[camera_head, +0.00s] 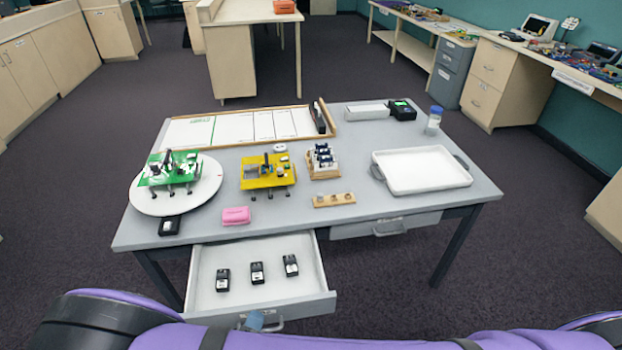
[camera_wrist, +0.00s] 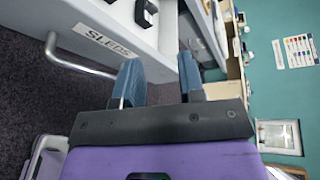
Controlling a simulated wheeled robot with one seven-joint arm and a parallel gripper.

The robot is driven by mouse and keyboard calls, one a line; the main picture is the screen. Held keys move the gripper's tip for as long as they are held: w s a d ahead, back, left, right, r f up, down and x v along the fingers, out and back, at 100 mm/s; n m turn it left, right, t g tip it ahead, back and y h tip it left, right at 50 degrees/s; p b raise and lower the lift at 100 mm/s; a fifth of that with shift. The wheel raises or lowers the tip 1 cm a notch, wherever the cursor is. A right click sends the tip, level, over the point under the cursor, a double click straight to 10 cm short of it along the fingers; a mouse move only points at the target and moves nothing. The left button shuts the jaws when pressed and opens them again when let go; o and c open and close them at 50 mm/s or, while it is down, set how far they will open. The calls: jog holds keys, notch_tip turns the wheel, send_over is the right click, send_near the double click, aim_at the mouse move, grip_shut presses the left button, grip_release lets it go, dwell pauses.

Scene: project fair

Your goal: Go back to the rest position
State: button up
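My gripper (camera_wrist: 158,68) is open, with its two blue-grey fingers apart and nothing seen between them. In the head view only a small part of my gripper (camera_head: 254,321) shows, in front of the pulled-out left drawer (camera_head: 325,297). The drawer handle (camera_wrist: 75,62) runs beside the left finger and passes out of sight behind it. I cannot tell if they touch. The drawer front bears a label (camera_wrist: 108,42) reading SLEDS. Three black sleds stand in the drawer: left (camera_head: 223,280), middle (camera_head: 257,272) and right (camera_head: 290,265).
The grey table (camera_head: 350,225) holds a round white turntable (camera_head: 205,190) with a green board, a yellow board (camera_head: 268,178), a pink block (camera_head: 236,215), a wooden rack (camera_head: 322,165) and a white tray (camera_head: 420,187). The right drawer (camera_head: 385,226) looks shut. Dark floor lies open around the table.

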jog(key=w+d+r+m+g+h, duration=0.2)
jog(key=w+d+r+m+g, duration=0.25)
jog(key=r, duration=0.45)
jog(key=w+d+r+m+g+h, duration=0.1)
jog(key=w+d+r+m+h, duration=0.1)
jog(key=w+d+r+m, duration=0.45)
jog(key=w+d+r+m+g+h, duration=0.2)
jog(key=w+r+m+g, duration=0.1)
jog(key=r+m, duration=0.65)
jog(key=d+r+m+g+y, duration=0.2)
jog(key=d+r+m+g, duration=0.2)
jog(key=d+r+m, duration=0.9)
jog(key=s+d+r+m+t+y, duration=0.3)
jog(key=s+d+r+m+y, duration=0.3)
jog(key=s+d+r+m, duration=0.8)
jog(key=s+d+r, duration=0.3)
jog(key=d, duration=0.1)
jog(key=shift+d+m, duration=0.25)
jog(key=shift+m, duration=0.1)
